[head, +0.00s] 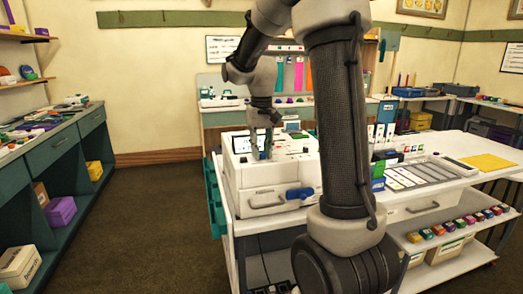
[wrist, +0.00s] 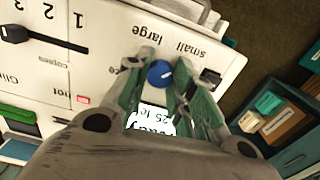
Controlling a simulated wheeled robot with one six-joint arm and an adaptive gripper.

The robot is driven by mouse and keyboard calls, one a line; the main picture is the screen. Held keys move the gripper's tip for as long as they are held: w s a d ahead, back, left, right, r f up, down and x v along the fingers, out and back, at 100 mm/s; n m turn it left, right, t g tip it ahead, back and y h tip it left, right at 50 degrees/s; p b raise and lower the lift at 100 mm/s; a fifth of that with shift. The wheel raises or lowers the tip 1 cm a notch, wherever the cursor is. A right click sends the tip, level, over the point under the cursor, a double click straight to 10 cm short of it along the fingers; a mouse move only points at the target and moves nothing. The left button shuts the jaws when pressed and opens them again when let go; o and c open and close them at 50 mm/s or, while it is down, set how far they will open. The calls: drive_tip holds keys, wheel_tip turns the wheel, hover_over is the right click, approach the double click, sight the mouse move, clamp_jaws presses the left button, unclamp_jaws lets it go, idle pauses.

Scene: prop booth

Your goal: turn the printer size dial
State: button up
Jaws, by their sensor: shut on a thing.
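The printer (head: 262,195) is a white box on the table's left part, with a front handle and a blue lever. In the wrist view its panel (wrist: 105,50) carries a round blue dial (wrist: 160,73) under the printed words "small" and "large". My gripper (head: 262,150) reaches down to the printer's top. In the wrist view my gripper (wrist: 159,70) has one green-grey finger on each side of the blue dial and is shut on it. The dial's pointer mark cannot be made out. A lit screen (wrist: 150,120) shows partly between the fingers.
Cards and a grey tray (head: 425,172) stand to the printer's right on the table. Open floor (head: 160,220) lies to the left.

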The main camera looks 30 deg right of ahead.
sight(261, 153)
drive_tip(key=shift+m, duration=0.4)
drive_tip(key=o, duration=1.1)
drive_tip(key=shift+c, duration=0.2)
wheel_tip(261, 153, up, 12)
